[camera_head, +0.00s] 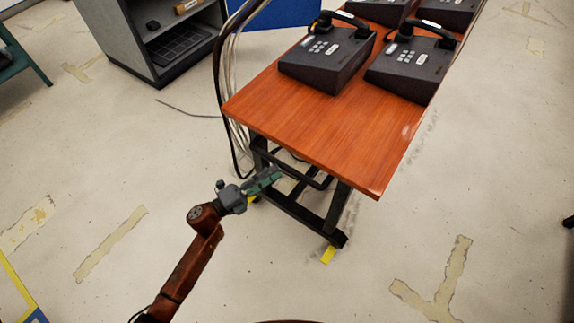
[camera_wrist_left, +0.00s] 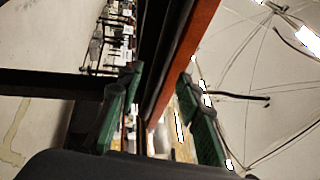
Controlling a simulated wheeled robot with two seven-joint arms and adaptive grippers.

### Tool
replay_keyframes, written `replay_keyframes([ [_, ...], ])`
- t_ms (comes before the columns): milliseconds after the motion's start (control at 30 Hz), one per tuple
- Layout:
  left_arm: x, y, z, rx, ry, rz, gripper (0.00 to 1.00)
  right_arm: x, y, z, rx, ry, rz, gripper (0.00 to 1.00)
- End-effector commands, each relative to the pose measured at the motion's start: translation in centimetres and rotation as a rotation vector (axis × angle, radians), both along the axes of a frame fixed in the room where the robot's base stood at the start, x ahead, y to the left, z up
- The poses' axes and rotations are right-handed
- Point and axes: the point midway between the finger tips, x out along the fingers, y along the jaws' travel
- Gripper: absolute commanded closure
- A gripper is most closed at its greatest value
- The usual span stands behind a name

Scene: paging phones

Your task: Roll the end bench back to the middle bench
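A bench with a red-brown wooden top (camera_head: 320,120) and a black metal frame (camera_head: 300,210) stands right of centre in the head view. Its far end runs out of the picture, so I cannot tell where one bench ends and another begins. My left gripper (camera_head: 272,179) is low in front of the bench's near end, below the top. In the left wrist view the green fingers of my left gripper (camera_wrist_left: 158,92) are apart, with the red-brown edge (camera_wrist_left: 182,65) and dark frame showing beyond and between them. Contact with the frame cannot be told. My right gripper is not visible.
Several dark desk phones (camera_head: 328,58) sit on the bench top. Cables (camera_head: 228,85) hang at its left side. A grey cabinet (camera_head: 160,38) stands at the upper left. The floor in front and right is open.

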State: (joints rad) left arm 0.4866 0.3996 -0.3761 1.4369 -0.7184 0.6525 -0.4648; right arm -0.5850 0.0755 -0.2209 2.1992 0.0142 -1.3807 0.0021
Motion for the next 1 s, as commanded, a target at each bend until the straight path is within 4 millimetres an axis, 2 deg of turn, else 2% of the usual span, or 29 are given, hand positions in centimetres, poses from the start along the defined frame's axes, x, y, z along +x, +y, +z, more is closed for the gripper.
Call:
replay_keyframes([
  [100,1.1,-1.7,0.1,-0.002,0.003,-0.001,0.67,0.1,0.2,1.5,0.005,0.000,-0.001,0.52],
  [300,2.2,-3.5,0.4,-0.001,0.004,0.001,0.67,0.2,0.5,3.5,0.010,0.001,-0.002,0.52],
  [667,2.5,-4.0,0.7,-0.002,0.004,0.002,0.67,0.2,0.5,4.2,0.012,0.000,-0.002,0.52],
  [1000,2.5,-4.0,0.7,-0.001,0.005,0.003,0.90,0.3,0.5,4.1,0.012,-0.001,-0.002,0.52],
])
